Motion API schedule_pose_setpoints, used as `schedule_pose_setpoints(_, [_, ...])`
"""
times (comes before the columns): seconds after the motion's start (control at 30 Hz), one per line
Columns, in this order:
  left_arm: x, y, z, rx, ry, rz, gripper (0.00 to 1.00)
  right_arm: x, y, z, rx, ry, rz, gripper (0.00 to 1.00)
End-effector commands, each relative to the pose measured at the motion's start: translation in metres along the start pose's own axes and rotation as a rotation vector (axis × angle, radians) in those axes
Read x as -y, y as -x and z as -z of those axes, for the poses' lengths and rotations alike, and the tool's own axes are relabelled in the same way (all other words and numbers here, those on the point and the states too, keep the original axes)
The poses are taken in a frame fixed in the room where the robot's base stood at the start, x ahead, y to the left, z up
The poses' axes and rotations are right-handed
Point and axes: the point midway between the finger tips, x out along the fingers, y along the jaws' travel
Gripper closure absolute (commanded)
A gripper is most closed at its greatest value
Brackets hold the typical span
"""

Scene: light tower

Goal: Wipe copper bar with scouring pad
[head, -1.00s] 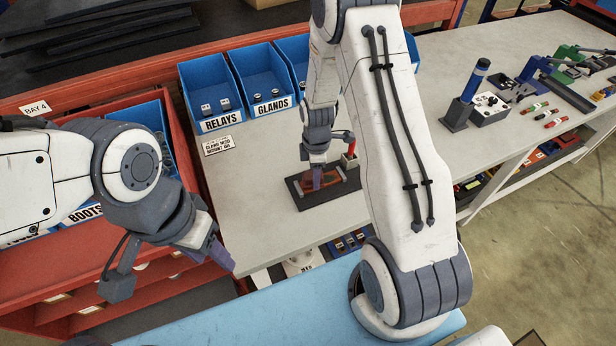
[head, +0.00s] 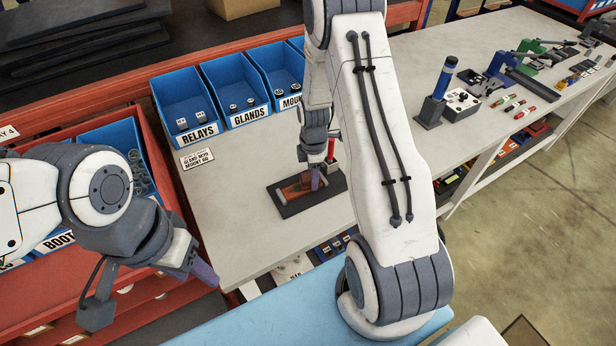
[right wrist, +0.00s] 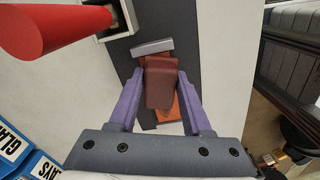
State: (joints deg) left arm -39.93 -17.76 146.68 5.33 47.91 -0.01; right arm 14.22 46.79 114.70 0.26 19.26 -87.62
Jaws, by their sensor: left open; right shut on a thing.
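The copper bar (head: 289,192) lies on a dark mat (head: 295,209) on the bench. In the right wrist view the bar (right wrist: 188,106) shows on both sides of the pad. My right gripper (head: 316,179) is shut on the reddish-brown scouring pad (head: 306,181). In the right wrist view the pad (right wrist: 161,84) sits between the purple fingers (right wrist: 160,90), over the bar; contact beneath it is hidden. My left gripper (head: 205,272) is open and empty, off the bench's near left corner, well away from the bar.
A red-handled item (head: 331,149) stands in a small holder close behind the mat. A grey block (right wrist: 152,47) lies at the bar's end. Blue bins (head: 184,104) line the bench's back. A blue cylinder (head: 445,76) stands right. The bench left of the mat is clear.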

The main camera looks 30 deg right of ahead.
Motion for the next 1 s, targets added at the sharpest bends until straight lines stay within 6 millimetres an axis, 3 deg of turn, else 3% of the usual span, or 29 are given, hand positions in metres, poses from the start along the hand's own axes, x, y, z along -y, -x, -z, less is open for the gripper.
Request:
schedule_pose_setpoints(0.13, [0.0, -0.001, 0.0, 0.0, 0.0, 0.0, 0.5, -0.007, -0.001, -0.019, 0.002, -0.011, -0.009, 1.0])
schedule_pose_setpoints(0.33, [0.0, 0.003, 0.0, 0.0, 0.0, 0.0, 0.5, -0.009, 0.002, -0.024, 0.002, -0.008, -0.009, 1.0])
schedule_pose_setpoints(1.0, [0.0, 0.005, 0.0, 0.0, 0.0, 0.0, 0.5, 0.003, 0.001, 0.015, 0.001, -0.003, -0.007, 1.0])
